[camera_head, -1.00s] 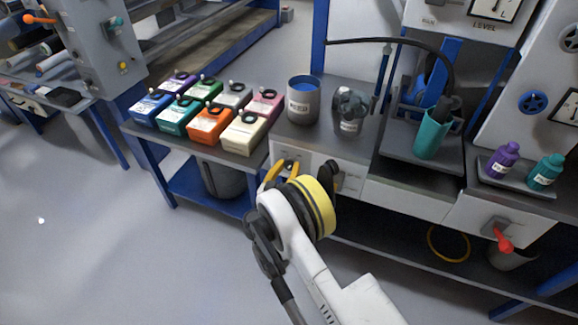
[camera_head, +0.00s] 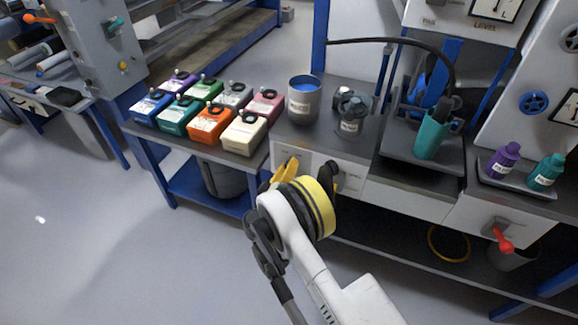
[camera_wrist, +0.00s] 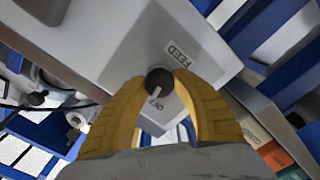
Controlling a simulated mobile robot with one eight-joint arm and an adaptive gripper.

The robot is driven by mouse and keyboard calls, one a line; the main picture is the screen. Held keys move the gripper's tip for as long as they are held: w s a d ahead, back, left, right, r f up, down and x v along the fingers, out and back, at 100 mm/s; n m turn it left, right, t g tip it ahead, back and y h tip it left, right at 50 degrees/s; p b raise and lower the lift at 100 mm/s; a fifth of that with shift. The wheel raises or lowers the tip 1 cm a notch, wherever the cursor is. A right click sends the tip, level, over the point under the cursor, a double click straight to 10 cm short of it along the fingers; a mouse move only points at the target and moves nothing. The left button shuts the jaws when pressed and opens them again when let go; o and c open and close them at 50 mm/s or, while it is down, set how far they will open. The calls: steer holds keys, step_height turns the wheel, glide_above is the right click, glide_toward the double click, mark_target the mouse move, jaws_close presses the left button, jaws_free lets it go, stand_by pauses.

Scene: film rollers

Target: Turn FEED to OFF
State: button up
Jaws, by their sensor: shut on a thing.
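The FEED knob (camera_wrist: 160,78) is a dark round knob on a light grey panel in the wrist view. The FEED label (camera_wrist: 181,53) is on one side of it and OFF lettering (camera_wrist: 157,103) on the other. A short white mark shows beside the knob near OFF; I cannot tell its exact setting. My gripper (camera_wrist: 160,84) has its yellow fingertips on both sides of the knob, shut on it. In the head view my gripper (camera_head: 285,172) is at the front of the bench's grey box (camera_head: 350,178), and the knob is hidden there.
The bench top holds a grey can with blue contents (camera_head: 304,98), a grey item (camera_head: 351,112) and a teal cup (camera_head: 431,135). Coloured boxes (camera_head: 210,124) stand left. A red lever (camera_head: 503,241) is at right. Open floor lies at left.

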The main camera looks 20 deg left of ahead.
mark_target(292, 140)
steer(key=shift+n, duration=1.6)
steer(key=o, duration=1.2)
steer(key=r, duration=0.9)
steer(key=shift+d+r, duration=0.2)
steer(key=shift+r, duration=0.15)
steer(key=shift+a+r, duration=0.1)
steer(key=shift+r, duration=0.1)
